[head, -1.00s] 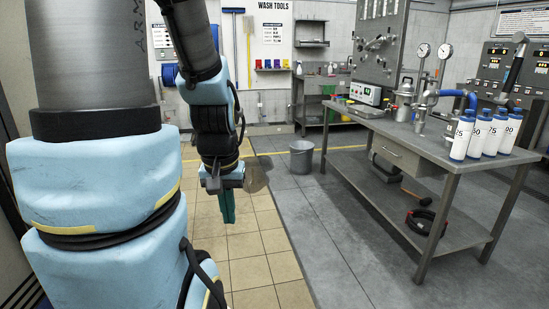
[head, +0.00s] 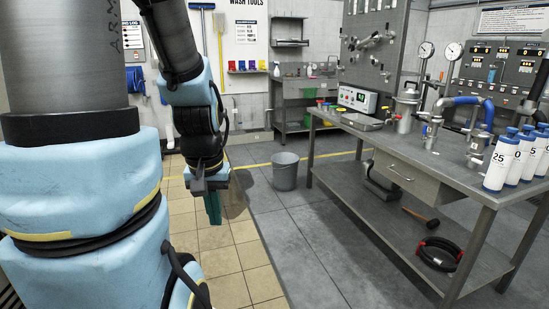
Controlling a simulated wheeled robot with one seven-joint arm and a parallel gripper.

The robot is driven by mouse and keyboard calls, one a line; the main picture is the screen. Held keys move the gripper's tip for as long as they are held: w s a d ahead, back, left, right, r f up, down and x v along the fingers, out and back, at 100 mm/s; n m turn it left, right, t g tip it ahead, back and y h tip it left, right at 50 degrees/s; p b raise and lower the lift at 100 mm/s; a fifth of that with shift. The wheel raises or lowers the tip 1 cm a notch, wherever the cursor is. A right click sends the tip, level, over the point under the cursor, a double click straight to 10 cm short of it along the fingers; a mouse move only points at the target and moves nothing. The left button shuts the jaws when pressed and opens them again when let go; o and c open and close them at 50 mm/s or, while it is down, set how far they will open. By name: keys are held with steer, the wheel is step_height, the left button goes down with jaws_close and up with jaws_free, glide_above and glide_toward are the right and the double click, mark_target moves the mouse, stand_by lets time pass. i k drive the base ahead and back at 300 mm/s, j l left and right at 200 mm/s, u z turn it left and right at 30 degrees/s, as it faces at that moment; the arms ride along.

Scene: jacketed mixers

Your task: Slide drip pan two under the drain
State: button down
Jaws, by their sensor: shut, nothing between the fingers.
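My gripper (head: 213,208) hangs at the end of my arm, pointing down over the tan tiled floor at left of centre. Its teal fingers are shut with nothing between them. No drip pan that I can make out as number two is in view, and neither is a drain. A shallow grey metal tray (head: 362,122) sits on the workbench top, well away from my gripper; I cannot tell whether it is a drip pan.
A grey bucket (head: 285,172) stands on the floor right of my gripper.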

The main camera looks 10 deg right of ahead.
mark_target(365, 122)
steer(key=i+l+z, duration=0.2)
steer(key=i, duration=0.9)
steer(key=i+j+z, duration=0.2)
steer(key=i, duration=0.85)
steer(key=i+j, duration=0.1)
steer(key=i, duration=2.1)
steer(key=i+z, duration=0.3)
steer(key=i, duration=0.15)
steer(key=i+j+z, duration=0.3)
steer(key=i, duration=0.15)
steer(key=i+j+z, duration=0.15)
steer(key=i+z, duration=0.15)
steer(key=i, duration=0.15)
